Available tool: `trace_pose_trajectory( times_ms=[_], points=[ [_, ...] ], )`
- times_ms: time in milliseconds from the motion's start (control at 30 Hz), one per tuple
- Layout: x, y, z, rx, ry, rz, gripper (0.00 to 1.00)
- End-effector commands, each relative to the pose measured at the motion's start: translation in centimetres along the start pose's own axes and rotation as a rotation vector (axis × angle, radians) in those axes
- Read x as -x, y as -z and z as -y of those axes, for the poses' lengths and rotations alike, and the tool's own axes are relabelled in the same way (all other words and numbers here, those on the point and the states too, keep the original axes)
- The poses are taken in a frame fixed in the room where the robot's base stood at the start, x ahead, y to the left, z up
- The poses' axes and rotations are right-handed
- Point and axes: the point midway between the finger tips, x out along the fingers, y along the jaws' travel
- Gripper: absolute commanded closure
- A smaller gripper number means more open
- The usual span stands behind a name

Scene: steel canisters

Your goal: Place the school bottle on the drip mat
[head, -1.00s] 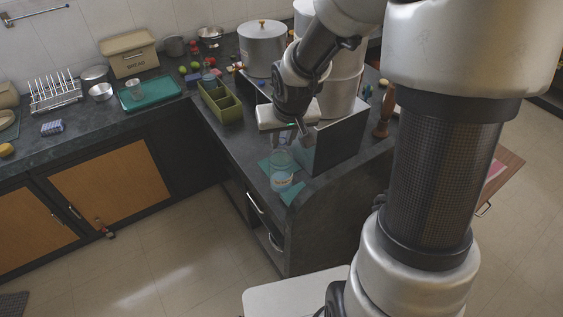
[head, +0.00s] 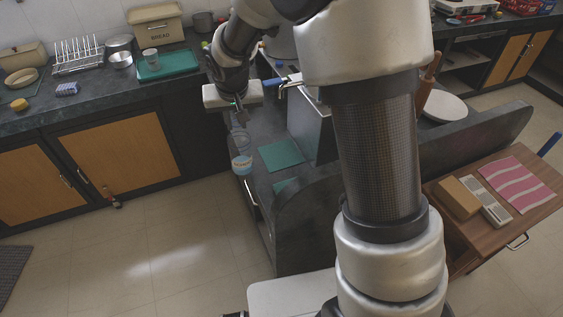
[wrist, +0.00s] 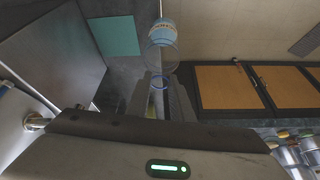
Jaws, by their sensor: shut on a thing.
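My gripper (head: 240,106) points down and is shut on the school bottle (head: 241,162), a clear bottle with a blue and white band at its lower end. The bottle hangs below my fingers, just left of the counter's front edge in the head view, and appears clear of any surface. In the wrist view the bottle (wrist: 162,36) extends from between my fingertips (wrist: 158,88). A flat teal mat (head: 281,155) lies bare on the counter right of the bottle; it also shows in the wrist view (wrist: 114,36).
A grey upright panel (head: 312,132) stands behind the teal mat, with a blue-handled tap (head: 283,81) by it. A raised dark ledge (head: 350,157) borders the counter. A teal tray (head: 182,66) with a tumbler (head: 151,58) sits on the back counter.

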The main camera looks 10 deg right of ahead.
Motion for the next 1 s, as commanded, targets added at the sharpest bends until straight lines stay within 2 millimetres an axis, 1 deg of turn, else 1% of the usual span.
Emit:
trace_pose_trajectory(
  times_ms=[33,100,200,267,367,600,700,800,1000],
  points=[
    [-1.3,0.2,1.6,0.008,-0.002,-0.003,1.0],
    [-1.9,0.8,3.0,0.007,-0.007,-0.007,1.0],
    [-2.3,1.2,3.9,0.004,-0.014,-0.011,1.0],
    [-2.4,1.5,3.6,0.001,-0.017,-0.012,1.0],
    [-2.4,1.9,1.9,-0.004,-0.019,-0.011,1.0],
    [-2.7,3.0,-4.6,-0.005,-0.019,-0.01,1.0],
    [-2.9,3.5,-6.8,-0.004,-0.018,-0.011,1.0],
    [-3.0,3.7,-8.4,-0.002,-0.017,-0.011,1.0],
    [-3.2,4.0,-9.9,0.001,-0.016,-0.012,1.0]
  ],
)
